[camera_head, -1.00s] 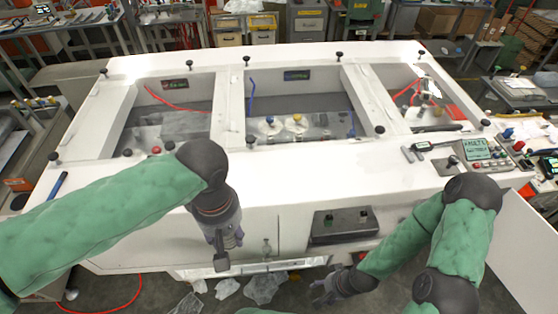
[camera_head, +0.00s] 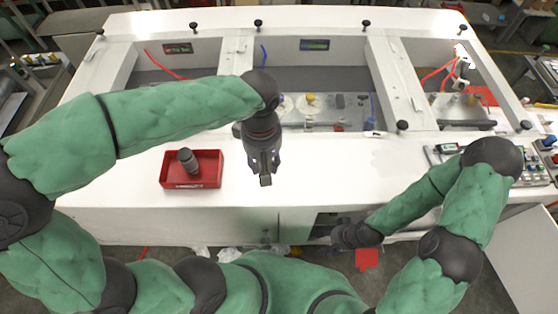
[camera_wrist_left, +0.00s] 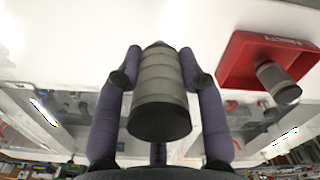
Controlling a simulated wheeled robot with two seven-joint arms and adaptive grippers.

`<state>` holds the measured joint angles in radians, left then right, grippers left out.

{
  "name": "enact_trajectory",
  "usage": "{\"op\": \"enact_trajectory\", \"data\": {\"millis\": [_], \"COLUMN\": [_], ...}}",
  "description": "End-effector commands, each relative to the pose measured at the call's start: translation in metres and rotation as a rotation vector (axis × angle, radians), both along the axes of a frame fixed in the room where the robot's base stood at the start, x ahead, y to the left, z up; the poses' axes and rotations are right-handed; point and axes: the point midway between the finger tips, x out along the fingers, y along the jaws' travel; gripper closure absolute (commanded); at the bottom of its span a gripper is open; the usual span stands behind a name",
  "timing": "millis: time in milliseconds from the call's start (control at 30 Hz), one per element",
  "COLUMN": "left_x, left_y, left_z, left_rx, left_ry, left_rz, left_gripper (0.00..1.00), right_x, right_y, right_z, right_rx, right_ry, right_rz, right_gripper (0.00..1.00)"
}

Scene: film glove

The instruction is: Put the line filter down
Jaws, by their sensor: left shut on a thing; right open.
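My left gripper (camera_head: 264,172) is over the front part of the white bench top, right of the red tray (camera_head: 213,180). In the left wrist view its two purple fingers are shut on the line filter (camera_wrist_left: 163,80), a ribbed grey cylinder with a dark end. In the head view the gripper mostly hides this filter. A similar grey cylinder (camera_head: 188,160) sits in the red tray; it also shows in the left wrist view (camera_wrist_left: 277,82). My right gripper (camera_head: 342,236) is low at the bench's front, by a dark opening, and is open; its fingers are hard to make out.
The white bench top (camera_head: 400,165) is clear to the right of my left gripper. Behind are recessed bays with red and blue hoses and small fittings. Black knobs (camera_head: 403,127) stand on the frame. A control panel is at the right. A red piece (camera_head: 367,259) shows below the bench front.

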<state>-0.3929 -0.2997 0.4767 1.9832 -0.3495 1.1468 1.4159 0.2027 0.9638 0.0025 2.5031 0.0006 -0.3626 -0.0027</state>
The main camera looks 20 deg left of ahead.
Motion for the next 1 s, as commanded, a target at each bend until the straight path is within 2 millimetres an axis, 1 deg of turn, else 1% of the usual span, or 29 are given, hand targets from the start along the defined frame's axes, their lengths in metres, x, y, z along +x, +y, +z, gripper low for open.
{"op": "enact_trajectory", "data": {"millis": [33,67,100,200,300,400,567,633,833,1000], "left_x": [0.009,0.014,0.019,0.032,0.042,0.049,0.054,0.057,0.056,0.057], "left_y": [-0.003,-0.005,-0.007,-0.011,-0.015,-0.018,-0.019,-0.021,-0.020,-0.021], "left_z": [-0.004,-0.008,-0.016,-0.033,-0.047,-0.054,-0.060,-0.066,-0.092,-0.094], "left_rx": [0.001,0.000,0.002,0.002,0.000,0.000,0.000,0.001,0.000,-0.001], "left_ry": [0.004,0.004,0.005,0.004,0.004,0.000,-0.001,0.002,0.001,-0.002], "left_rz": [0.000,0.000,0.001,0.001,0.001,0.001,0.000,-0.001,0.001,0.001], "left_gripper": [0.94,0.94,0.94,0.94,0.94,0.94,0.94,0.94,0.94,0.94], "right_x": [0.000,0.000,0.000,0.000,0.000,0.000,0.000,0.000,0.000,0.000], "right_y": [0.000,0.000,0.000,0.000,0.000,0.000,0.000,0.000,0.000,0.000], "right_z": [0.002,0.003,0.003,0.004,0.005,0.005,0.006,0.006,0.006,0.006], "right_rx": [0.000,0.000,0.000,0.000,0.000,0.000,0.000,0.000,0.000,0.000], "right_ry": [0.000,0.000,0.000,0.000,0.000,0.000,0.000,0.000,0.000,0.000], "right_rz": [0.000,0.000,0.000,0.000,0.000,0.000,0.000,0.000,0.000,0.000], "right_gripper": [0.40,0.40,0.40,0.40,0.40,0.40,0.40,0.40,0.40,0.40]}}
